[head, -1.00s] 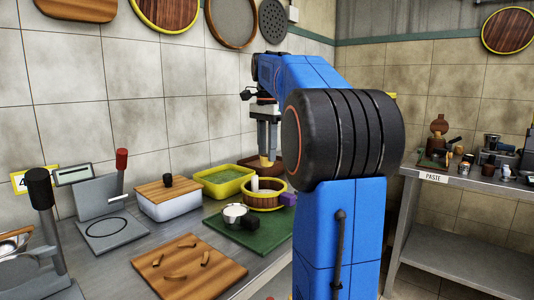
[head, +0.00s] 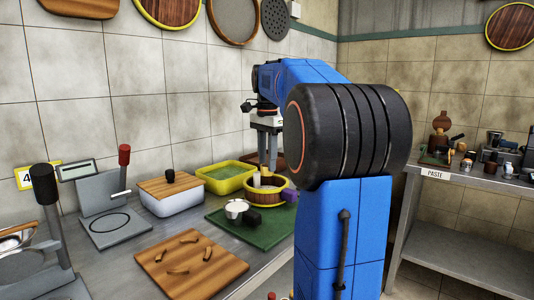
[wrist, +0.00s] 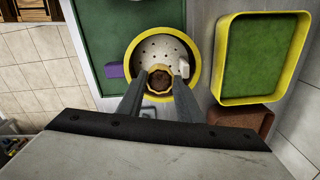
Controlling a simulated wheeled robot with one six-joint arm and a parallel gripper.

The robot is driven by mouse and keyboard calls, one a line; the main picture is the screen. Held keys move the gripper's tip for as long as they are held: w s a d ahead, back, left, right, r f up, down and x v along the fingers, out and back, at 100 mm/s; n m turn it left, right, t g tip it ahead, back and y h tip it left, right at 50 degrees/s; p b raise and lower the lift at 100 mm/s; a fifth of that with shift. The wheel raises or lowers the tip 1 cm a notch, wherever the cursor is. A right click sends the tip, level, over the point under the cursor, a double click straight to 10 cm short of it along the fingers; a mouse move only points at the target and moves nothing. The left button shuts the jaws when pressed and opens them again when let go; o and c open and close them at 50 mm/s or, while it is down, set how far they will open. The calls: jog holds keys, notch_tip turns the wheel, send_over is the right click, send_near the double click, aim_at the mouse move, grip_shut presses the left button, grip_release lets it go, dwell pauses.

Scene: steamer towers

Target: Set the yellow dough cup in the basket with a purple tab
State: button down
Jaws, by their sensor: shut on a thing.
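The basket (head: 268,202) is round and wooden with a yellow rim, and it has a purple tab (head: 290,195) on its right side. In the wrist view the basket (wrist: 135,52) shows a pale, perforated floor, with its purple tab (wrist: 114,70) at the left. My gripper (wrist: 160,83) is shut on the yellow dough cup (wrist: 160,77), which has a fluted edge and a brown inside. The gripper points down over the basket, with the cup within the rim's outline. I cannot tell whether the cup touches the floor. A small white piece (wrist: 183,70) is in the basket, beside the right finger.
A wooden board (head: 190,275) lies in front.

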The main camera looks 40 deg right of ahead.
aim_at(267, 174)
jog(key=shift+f, duration=2.45)
jog(key=shift+f, duration=0.5)
jog(key=c, duration=1.2)
grip_release()
jog(key=shift+r, duration=0.1)
notch_tip(267, 174, up, 17)
jog(key=shift+r, duration=0.1)
